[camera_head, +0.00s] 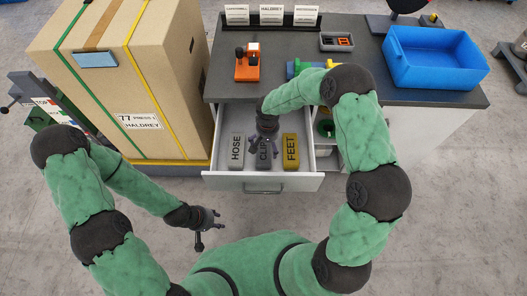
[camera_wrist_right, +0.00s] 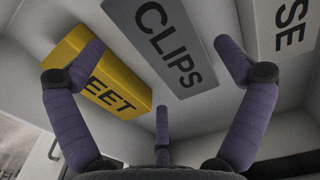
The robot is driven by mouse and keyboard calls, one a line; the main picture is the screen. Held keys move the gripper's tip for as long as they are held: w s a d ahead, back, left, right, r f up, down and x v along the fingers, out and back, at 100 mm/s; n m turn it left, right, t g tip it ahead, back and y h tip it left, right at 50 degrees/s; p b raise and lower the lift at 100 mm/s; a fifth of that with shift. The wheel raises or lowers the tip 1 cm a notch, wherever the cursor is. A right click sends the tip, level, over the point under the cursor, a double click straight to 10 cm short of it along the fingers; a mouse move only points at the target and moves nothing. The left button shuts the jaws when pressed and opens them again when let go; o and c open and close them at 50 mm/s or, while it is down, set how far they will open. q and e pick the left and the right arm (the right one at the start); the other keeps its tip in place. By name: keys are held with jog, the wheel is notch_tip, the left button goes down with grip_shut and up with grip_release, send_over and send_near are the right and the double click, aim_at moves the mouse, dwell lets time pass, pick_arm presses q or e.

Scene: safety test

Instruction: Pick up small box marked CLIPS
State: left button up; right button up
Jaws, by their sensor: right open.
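The grey box marked CLIPS (camera_wrist_right: 165,45) lies in an open drawer (camera_head: 225,180). In the head view the box (camera_head: 264,163) is partly hidden by my right gripper (camera_head: 264,148), which hangs over it. In the right wrist view my right gripper (camera_wrist_right: 155,85) has its fingers spread and nothing between them; the box lies beyond the fingers, beside the gap, and I cannot tell whether any finger touches it. My left gripper (camera_head: 205,225) is in front of the drawer, to the left, away from the box; its fingers are too small to judge.
A light grey box marked HOSE (camera_head: 237,150) lies left of CLIPS, and a yellow box marked FEET (camera_head: 291,150) lies right. A large strapped carton (camera_head: 165,80) stands left of the drawer. A blue tray (camera_head: 435,80) and an orange item (camera_head: 247,70) stand on the worktop.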

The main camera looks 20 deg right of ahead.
aim_at(266, 148)
jog(key=f, duration=0.1)
jog(key=f+b, duration=0.1)
jog(key=f, duration=0.1)
jog(key=f+b, duration=0.1)
jog(key=f, duration=0.1)
jog(key=shift+w, duration=0.25)
jog(key=shift+r, duration=0.1)
jog(key=c, duration=1.1)
